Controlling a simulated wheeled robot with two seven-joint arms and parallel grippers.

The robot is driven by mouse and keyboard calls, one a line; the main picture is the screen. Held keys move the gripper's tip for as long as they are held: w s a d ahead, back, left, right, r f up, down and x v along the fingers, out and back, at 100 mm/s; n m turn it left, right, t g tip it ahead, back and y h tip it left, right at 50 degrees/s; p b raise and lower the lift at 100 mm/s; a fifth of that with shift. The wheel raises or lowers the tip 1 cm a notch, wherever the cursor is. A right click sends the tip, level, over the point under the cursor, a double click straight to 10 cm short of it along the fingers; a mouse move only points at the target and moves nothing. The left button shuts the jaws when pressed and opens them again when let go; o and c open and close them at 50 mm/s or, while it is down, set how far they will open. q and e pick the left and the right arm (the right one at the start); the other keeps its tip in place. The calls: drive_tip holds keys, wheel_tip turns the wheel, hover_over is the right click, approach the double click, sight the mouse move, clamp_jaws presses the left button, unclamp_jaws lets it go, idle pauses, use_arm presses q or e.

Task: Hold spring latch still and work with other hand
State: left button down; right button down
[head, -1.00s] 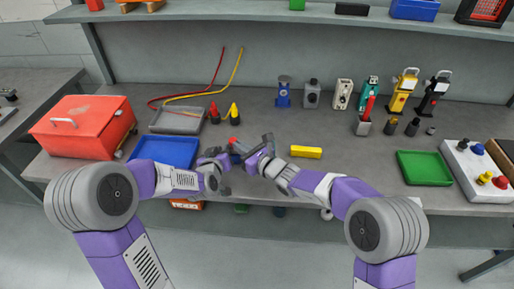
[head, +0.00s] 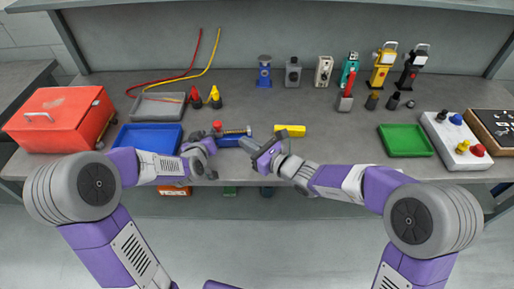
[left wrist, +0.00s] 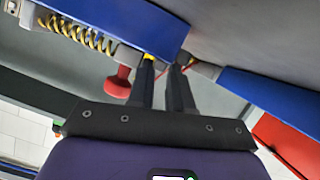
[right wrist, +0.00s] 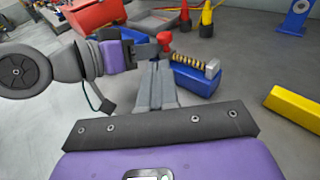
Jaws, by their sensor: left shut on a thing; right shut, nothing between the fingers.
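The spring latch (head: 235,137) has a blue body, a gold coil spring and a red knob (head: 217,125). It is near the bench's front edge. My left gripper (head: 203,142) is shut on the latch at its left end; in the left wrist view its fingers (left wrist: 166,68) hide the exact contact. The latch's spring (left wrist: 80,32) shows there too. My right gripper (head: 250,146) is shut and empty, just right of and in front of the latch. In the right wrist view its fingers (right wrist: 158,75) overlap the view of the blue body (right wrist: 198,82), apparently without holding it.
A yellow block (head: 290,131) lies right of the latch. A blue tray (head: 148,137) and red toolbox (head: 60,118) are at left. A green tray (head: 405,140) and a white button box (head: 455,140) are at right. Bench between yellow block and green tray is clear.

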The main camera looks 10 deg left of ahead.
drive_tip(key=w+d+r+n+g+y, duration=0.3)
drive_tip(key=w+r+n+g+y, duration=0.15)
drive_tip(key=w+r, duration=0.2)
drive_tip(key=w+d+f+n+g+h, duration=0.3)
drive_tip(key=w+d+f+g, duration=0.2)
drive_tip(key=d+f, duration=0.1)
drive_tip(key=x, duration=1.3)
drive_tip(key=shift+s+a+r, duration=0.15)
drive_tip(key=shift+s, duration=0.25)
